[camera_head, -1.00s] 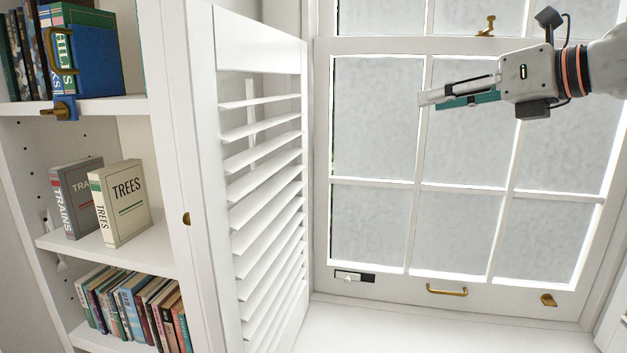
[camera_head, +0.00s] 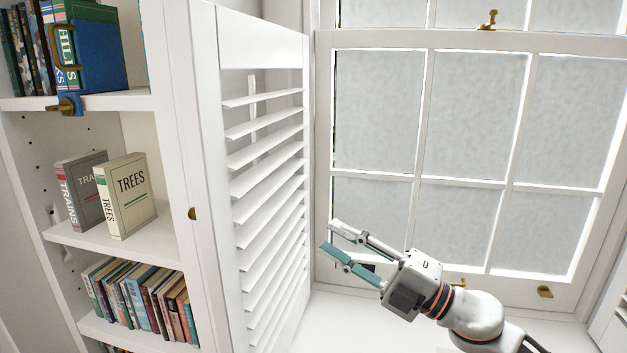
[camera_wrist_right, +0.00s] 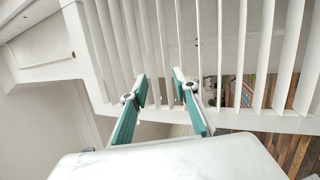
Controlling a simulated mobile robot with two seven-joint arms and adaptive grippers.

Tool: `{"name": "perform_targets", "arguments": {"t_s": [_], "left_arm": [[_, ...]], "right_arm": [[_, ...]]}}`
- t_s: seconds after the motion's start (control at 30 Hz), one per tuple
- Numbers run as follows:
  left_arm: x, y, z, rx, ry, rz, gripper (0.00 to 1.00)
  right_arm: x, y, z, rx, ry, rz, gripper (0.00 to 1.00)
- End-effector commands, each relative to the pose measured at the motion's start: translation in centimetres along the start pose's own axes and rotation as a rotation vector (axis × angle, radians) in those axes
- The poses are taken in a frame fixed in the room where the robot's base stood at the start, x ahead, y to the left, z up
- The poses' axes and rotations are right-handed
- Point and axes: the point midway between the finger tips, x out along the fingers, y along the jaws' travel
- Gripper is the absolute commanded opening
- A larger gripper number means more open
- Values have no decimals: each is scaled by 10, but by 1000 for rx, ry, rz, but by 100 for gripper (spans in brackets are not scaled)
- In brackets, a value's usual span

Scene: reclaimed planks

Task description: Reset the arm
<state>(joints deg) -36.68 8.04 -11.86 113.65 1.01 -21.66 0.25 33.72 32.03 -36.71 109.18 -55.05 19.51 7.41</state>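My right gripper (camera_head: 328,235) is in front of the lower part of the window, its arm coming in from the lower right. Its two fingers, teal on the inner faces, point left toward the white louvred shutter (camera_head: 268,190). The fingertips are apart with nothing between them; the right wrist view also shows the right gripper (camera_wrist_right: 158,76) open, with shutter slats beyond. The gripper hides part of the window's bottom rail and the small dark fitting on it. My left gripper is in neither view.
The sash window (camera_head: 470,120) fills the right side, with a brass catch (camera_head: 488,20) above. Below is a bare white sill (camera_head: 350,320). At left, a white bookcase holds a TREES book (camera_head: 127,195), a TRAINS book (camera_head: 80,190), a row of books (camera_head: 140,300) and a brass-and-blue clamp (camera_head: 68,104).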

Motion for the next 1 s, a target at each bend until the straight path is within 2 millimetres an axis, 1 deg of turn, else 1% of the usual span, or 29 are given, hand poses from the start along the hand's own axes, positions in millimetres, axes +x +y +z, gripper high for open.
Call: {"name": "perform_targets", "arguments": {"t_s": [0.03, 0.17, 0.2, 0.27, 0.3, 0.37, 0.4, 0.47, 0.5, 0.53, 0.57, 0.6, 0.67, 0.7, 0.77, 0.8, 0.9, 1.0], "left_arm": [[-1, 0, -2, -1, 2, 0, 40], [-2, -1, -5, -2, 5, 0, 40], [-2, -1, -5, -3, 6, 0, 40], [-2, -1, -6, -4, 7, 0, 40], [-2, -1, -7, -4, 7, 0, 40], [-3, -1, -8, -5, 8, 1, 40], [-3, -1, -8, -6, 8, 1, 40], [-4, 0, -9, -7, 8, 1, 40], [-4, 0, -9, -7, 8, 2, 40], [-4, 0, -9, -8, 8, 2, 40], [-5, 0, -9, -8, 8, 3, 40], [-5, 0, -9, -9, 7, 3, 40], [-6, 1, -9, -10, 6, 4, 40], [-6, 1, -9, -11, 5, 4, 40], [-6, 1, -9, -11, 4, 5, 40], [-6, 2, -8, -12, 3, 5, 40], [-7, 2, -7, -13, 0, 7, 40], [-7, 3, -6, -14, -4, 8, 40]], "right_arm": [[-9, -16, 2, 85, -52, 19, 29], [-38, -54, 12, 279, -199, 56, 29], [-48, -68, 14, 338, -247, 63, 29], [-66, -90, 18, 425, -324, 71, 29], [-79, -106, 19, 482, -376, 74, 29], [-100, -130, 20, 568, -457, 75, 29], [-115, -147, 19, 625, -512, 74, 29], [-139, -173, 15, 709, -596, 70, 29], [-156, -191, 11, 765, -654, 64, 29], [-170, -205, 7, 806, -699, 58, 29], [-184, -218, 2, 846, -742, 51, 29], [-203, -236, -5, 900, -802, 42, 29], [-232, -263, -19, 979, -892, 24, 29], [-252, -279, -30, 1029, -949, 12, 29], [-281, -302, -49, 1101, -1034, -9, 29], [-299, -316, -62, 1144, -1086, -23, 29], [-339, -343, -94, 1236, -1200, -58, 29], [-369, -361, -122, 1304, -1284, -85, 29]]}}
